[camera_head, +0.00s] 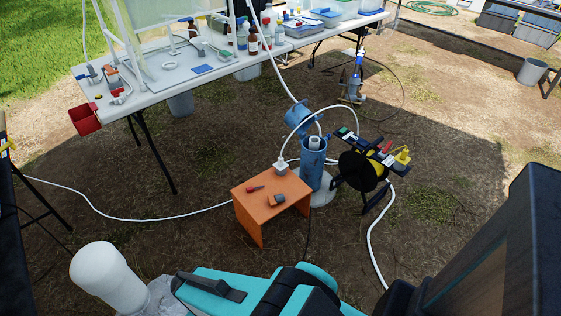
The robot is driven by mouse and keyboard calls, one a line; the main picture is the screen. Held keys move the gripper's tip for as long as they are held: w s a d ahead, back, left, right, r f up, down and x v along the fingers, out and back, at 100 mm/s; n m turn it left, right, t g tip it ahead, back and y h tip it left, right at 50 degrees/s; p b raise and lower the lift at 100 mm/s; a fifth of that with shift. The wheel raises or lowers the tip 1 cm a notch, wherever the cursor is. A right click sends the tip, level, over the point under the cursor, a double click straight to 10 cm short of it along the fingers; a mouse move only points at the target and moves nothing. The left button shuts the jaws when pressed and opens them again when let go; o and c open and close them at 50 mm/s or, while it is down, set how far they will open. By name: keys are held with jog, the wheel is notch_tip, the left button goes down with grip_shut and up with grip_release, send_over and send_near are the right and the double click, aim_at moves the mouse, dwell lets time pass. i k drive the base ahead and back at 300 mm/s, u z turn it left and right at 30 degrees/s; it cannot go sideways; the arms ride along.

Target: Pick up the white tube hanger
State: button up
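A small white block-like fitting (281,169) sits at the back edge of a small orange stool (262,208), with white tubing at it. It may be the white tube hanger, but it is too small to be sure. White tubing (289,131) arcs up from it toward the blue well pipe (313,165), which stands just right of the stool. Teal and black parts of my own arm fill the bottom edge. My gripper cannot be made out in this view.
A black and yellow reel (362,170) stands right of the pipe. A white table (150,95) with bottles is behind. White tubing (150,218) crosses the ground at left.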

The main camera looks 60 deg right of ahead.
aim_at(280, 165)
jog(key=z, duration=0.2)
jog(key=i, duration=1)
jog(key=u, duration=0.15)
